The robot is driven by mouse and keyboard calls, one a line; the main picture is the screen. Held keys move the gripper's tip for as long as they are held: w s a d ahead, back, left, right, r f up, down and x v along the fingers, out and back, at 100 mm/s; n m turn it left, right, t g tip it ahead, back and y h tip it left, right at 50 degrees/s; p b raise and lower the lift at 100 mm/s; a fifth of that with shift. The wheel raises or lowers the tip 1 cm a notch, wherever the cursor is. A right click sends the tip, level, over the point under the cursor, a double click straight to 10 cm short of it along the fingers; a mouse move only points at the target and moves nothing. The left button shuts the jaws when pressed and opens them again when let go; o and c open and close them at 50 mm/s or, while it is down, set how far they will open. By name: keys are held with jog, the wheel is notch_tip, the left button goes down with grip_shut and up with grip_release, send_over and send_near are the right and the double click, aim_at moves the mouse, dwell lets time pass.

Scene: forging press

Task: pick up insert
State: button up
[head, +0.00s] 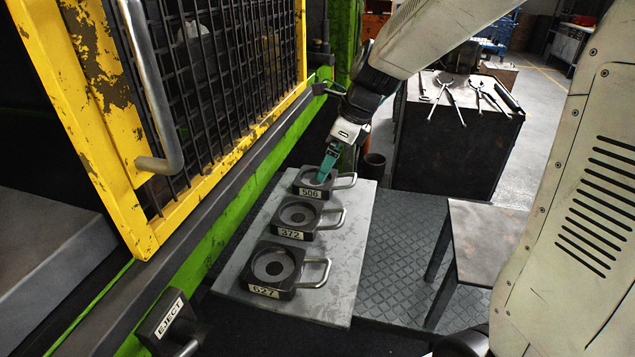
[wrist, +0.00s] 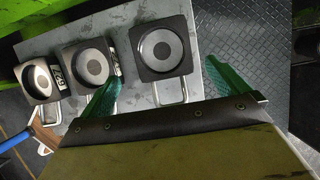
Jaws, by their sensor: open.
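Three dark square inserts with round recesses and metal loop handles sit in a row on a grey plate (head: 335,295). They are labelled 506 (head: 307,193), 372 (head: 296,213) and 627 (head: 272,268). My gripper (head: 327,172), with green fingers, is over the far insert, 506, and partly hides its recess. In the wrist view my gripper (wrist: 160,85) is open and empty. The largest insert (wrist: 163,47) lies ahead between the fingertips, its handle (wrist: 171,90) towards me. I cannot tell whether a finger touches it.
The press with its yellow-framed mesh guard (head: 215,180) stands close on the left. A low table (head: 490,240) is at the right. A dark bench (head: 450,145) with tongs stands behind. Diamond-plate floor (head: 390,280) lies right of the plate.

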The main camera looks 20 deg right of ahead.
aim_at(316, 182)
jog(key=x, duration=0.6)
jog(key=shift+w, duration=0.25)
jog(key=shift+d, duration=0.1)
jog(key=c, duration=2)
